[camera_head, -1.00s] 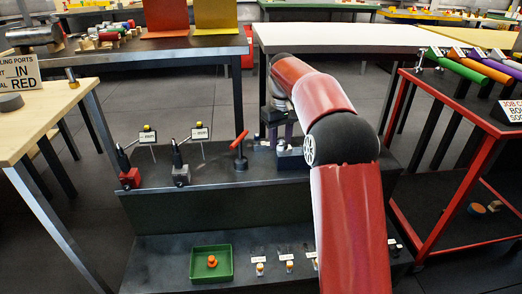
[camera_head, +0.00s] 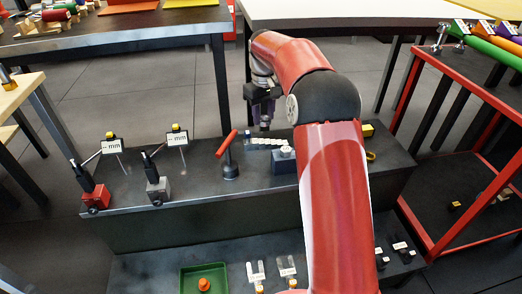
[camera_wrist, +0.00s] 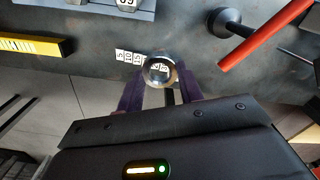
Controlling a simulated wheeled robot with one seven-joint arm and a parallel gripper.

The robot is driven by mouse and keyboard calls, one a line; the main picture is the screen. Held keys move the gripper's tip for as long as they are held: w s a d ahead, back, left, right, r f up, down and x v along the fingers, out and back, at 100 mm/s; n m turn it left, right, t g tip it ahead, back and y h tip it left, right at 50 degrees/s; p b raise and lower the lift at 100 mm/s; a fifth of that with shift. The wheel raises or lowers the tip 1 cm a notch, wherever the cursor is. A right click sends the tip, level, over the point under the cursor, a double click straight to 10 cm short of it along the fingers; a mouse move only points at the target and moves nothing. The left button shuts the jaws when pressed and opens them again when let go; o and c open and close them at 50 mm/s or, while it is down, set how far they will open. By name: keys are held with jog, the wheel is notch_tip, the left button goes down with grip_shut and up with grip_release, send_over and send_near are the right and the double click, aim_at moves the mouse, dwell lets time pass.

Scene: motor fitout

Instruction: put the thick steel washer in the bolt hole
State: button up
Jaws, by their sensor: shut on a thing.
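My gripper (camera_wrist: 160,88) is shut on a round steel ring, the thick steel washer (camera_wrist: 160,69), held between its two purple fingertips. A small white label shows through the washer's hole in the wrist view. In the head view my gripper (camera_head: 264,122) points down over the back of the dark bench shelf, behind a row of white labels. The washer cannot be made out there. I cannot identify the bolt hole in either view.
A grey block (camera_head: 284,172) stands right of a red-handled tool (camera_head: 228,150) on the dark shelf (camera_head: 195,195). Two gauge stands (camera_head: 157,187) are at left. A green tray (camera_head: 190,280) sits on the lower shelf. A yellow block (camera_wrist: 38,46) shows in the wrist view.

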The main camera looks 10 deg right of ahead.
aim_at(263, 156)
notch_tip(263, 156, down, 14)
jog(key=shift+f+b, duration=0.1)
jog(key=shift+b, duration=0.25)
jog(key=o, duration=1)
jog(key=shift+f, duration=0.1)
jog(key=shift+o, duration=0.2)
